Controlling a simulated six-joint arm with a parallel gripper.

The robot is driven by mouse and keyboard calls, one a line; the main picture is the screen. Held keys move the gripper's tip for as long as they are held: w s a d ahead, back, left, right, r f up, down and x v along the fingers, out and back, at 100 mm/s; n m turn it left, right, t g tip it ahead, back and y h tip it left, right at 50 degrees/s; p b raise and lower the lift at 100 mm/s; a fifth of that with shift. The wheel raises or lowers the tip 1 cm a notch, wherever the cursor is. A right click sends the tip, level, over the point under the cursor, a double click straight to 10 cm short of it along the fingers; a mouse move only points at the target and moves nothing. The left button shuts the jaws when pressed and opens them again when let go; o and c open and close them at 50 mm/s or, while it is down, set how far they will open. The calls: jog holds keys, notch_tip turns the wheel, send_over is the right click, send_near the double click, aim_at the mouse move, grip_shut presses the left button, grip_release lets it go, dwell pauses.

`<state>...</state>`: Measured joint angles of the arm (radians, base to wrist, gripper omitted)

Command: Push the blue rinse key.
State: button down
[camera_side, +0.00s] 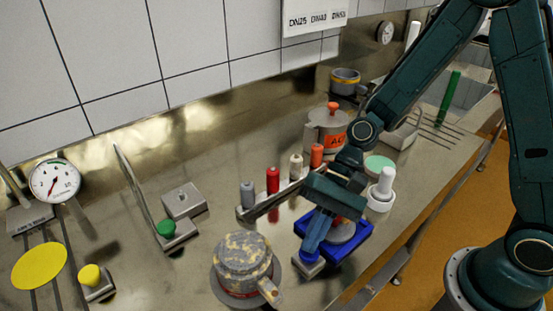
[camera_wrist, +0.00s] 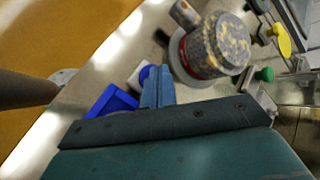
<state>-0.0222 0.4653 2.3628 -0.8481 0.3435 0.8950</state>
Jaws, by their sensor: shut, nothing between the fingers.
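The blue rinse key (camera_wrist: 145,73) is a small round blue cap on a pale block in the wrist view, just left of my fingertips. In the side view its grey block (camera_side: 309,267) stands in front of the blue tray, and the cap is mostly hidden by my fingers or blends with them. My gripper (camera_side: 312,249) is shut and empty, with its blue fingers pointing down at the key. In the wrist view my gripper (camera_wrist: 158,72) has its tips close beside the cap. I cannot tell whether they touch it.
A speckled pot (camera_side: 243,254) with a side handle stands close left of the key. The blue tray (camera_side: 363,232) lies right behind it. A green key (camera_side: 166,228) and a yellow key (camera_side: 90,275) stand farther left. Several coloured pegs (camera_side: 273,180) stand behind my gripper.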

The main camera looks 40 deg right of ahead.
jog(key=shift+r, duration=0.8)
notch_tip(320, 180, up, 6)
jog(key=shift+f, duration=0.1)
dwell(0.8)
jog(key=shift+d, duration=0.1)
jog(key=s+d+r+n+t+h, duration=0.3)
jog(key=s+d+r+h, duration=0.1)
jog(key=d, duration=0.5)
jog(key=s+d+r+n+t+h, duration=0.3)
jog(key=s+d+r+t+h, duration=0.1)
jog(key=d, duration=0.6)
notch_tip(320, 180, up, 2)
jog(key=shift+s+r+n+t+h, duration=0.25)
jog(key=shift+s+h, duration=0.25)
jog(key=shift+s, duration=0.55)
